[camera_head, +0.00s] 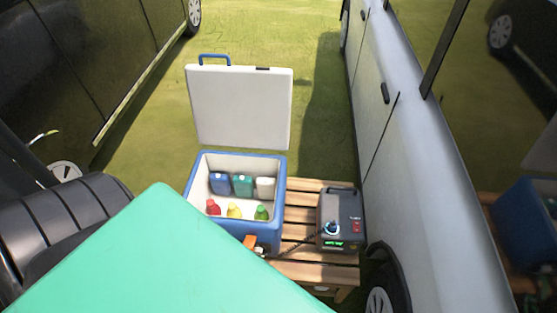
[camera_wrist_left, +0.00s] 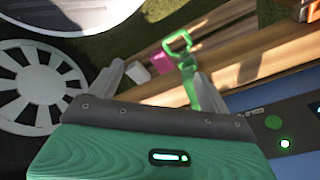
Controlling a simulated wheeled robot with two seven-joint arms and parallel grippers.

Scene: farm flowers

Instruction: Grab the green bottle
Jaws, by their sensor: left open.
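The green bottle (camera_head: 261,213) stands at the front right inside the open cooler (camera_head: 220,222) in the head view. A yellow bottle (camera_head: 234,211) and a red bottle (camera_head: 212,207) stand to its left. I cannot pick out my left gripper in the head view. In the left wrist view my left gripper (camera_wrist_left: 156,80) is open, its two grey fingers spread apart with nothing held. The green bottle is not recognisable in that view. My right gripper is not in view.
The cooler's white lid (camera_head: 240,105) stands open at the back. Blue, teal and white packs line the cooler's far wall. A dark power box (camera_head: 340,218) sits right of it on a slatted wooden bench (camera_head: 300,213). A white vehicle (camera_head: 410,170) stands close on the right.

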